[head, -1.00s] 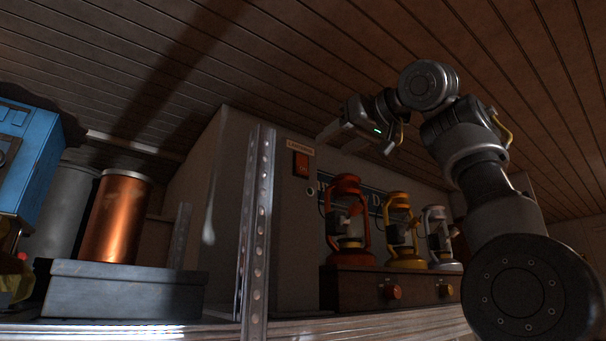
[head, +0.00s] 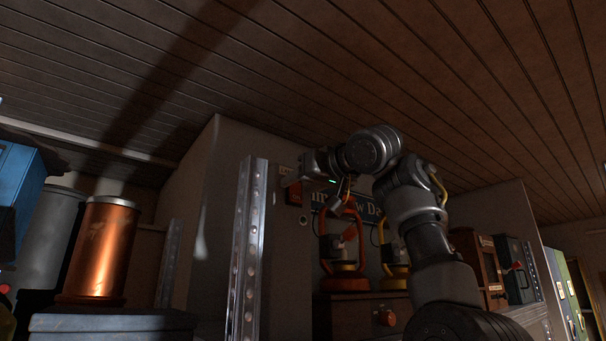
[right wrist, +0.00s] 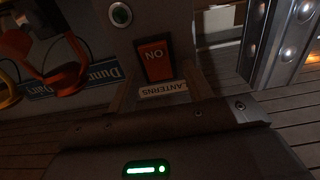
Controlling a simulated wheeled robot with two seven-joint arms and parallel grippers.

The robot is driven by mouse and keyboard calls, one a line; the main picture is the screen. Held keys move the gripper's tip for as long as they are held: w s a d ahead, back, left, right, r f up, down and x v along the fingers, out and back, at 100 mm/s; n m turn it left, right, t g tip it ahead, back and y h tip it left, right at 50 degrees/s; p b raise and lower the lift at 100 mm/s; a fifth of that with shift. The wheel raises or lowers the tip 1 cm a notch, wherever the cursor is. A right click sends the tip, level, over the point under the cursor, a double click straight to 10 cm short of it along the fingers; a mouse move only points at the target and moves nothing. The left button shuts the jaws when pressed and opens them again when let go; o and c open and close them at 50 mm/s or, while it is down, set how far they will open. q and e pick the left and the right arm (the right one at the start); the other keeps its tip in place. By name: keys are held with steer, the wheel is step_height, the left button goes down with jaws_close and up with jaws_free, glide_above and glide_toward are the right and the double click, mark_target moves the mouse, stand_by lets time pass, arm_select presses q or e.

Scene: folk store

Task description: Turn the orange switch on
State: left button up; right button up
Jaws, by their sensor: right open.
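The orange rocker switch (right wrist: 154,60) is on the wall panel, with "ON" showing upside down on its face in the right wrist view. A "LANTERNS" label (right wrist: 164,89) is beside it, on the gripper's side. My right gripper (right wrist: 158,95) is open and empty, its fingers pointing at the switch and label. I cannot tell whether a fingertip touches the switch. My left gripper is not in view.
An orange lantern (head: 345,282) and a yellow lantern (head: 397,271) stand on a wooden box right of the panel. A metal post (head: 246,255) rises left of it. A copper canister (head: 101,250) stands farther left. A round button (right wrist: 120,14) is near the switch.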

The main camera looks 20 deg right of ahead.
steer(key=shift+w, duration=0.2)
steer(key=c, duration=1)
steer(key=f+t+b, duration=0.1)
steer(key=t+b, duration=0.1)
steer(key=b, duration=0.2)
steer(key=shift+f+y, duration=0.2)
steer(key=shift+y, duration=0.1)
steer(key=shift+r+t+b, duration=0.2)
steer(key=shift+t+b, duration=0.2)
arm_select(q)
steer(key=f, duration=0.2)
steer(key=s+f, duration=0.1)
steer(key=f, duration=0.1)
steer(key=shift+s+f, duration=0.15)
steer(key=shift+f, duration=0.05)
arm_select(e)
steer(key=shift+s+r, duration=0.1)
steer(key=o, duration=1)
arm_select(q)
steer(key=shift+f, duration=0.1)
